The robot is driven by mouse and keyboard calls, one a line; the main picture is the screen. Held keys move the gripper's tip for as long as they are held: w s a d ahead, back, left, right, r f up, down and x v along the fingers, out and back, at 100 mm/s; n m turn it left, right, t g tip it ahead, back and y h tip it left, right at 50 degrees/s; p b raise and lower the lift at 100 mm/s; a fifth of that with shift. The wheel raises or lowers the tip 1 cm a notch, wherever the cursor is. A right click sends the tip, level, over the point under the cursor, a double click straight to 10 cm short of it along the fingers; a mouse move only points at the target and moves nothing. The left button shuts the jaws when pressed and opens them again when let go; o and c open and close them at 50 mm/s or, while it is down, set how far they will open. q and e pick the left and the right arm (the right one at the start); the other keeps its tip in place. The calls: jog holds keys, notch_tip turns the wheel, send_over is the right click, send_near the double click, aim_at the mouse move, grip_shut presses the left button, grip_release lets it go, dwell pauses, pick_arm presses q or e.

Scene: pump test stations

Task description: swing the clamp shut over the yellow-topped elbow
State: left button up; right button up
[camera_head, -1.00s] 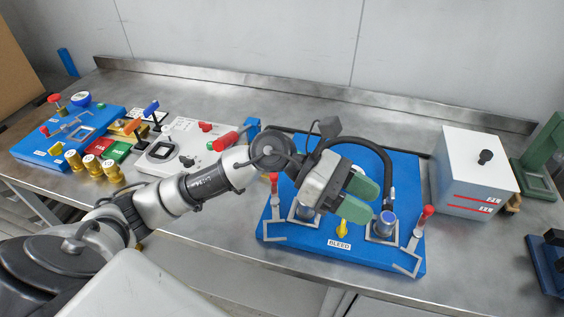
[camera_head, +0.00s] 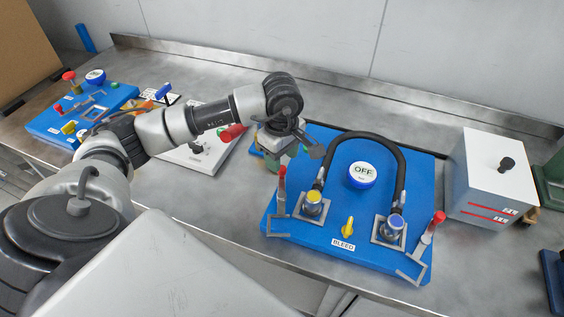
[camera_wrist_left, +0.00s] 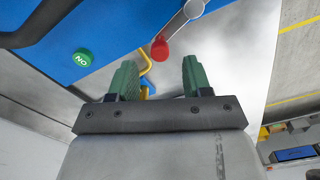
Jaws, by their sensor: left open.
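The yellow-topped elbow (camera_head: 314,203) stands on the left of the blue board (camera_head: 300,238), with a black hose on it. Its clamp (camera_head: 279,226) has an upright red handle (camera_head: 282,180), and its grey arm reaches out front-left, apart from the elbow's top. The blue-topped elbow (camera_head: 393,226) stands to the right with a similar red-handled clamp (camera_head: 415,262). My left gripper (camera_head: 279,158) is behind and left of the yellow-topped elbow, partly hidden by my wrist. In the left wrist view its green fingers (camera_wrist_left: 158,80) are apart. The right gripper is not in view.
A blue OFF disc (camera_head: 362,174) sits inside the hose loop (camera_head: 372,138). A yellow bleed handle (camera_head: 347,228) is between the elbows. A white box (camera_head: 485,185) stands right. The wrist view shows a green ON button (camera_wrist_left: 82,58) and a red knob (camera_wrist_left: 159,49).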

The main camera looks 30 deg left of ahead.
aim_at(282, 168)
pick_arm(q)
jog(key=shift+f, duration=1.8)
grip_shut()
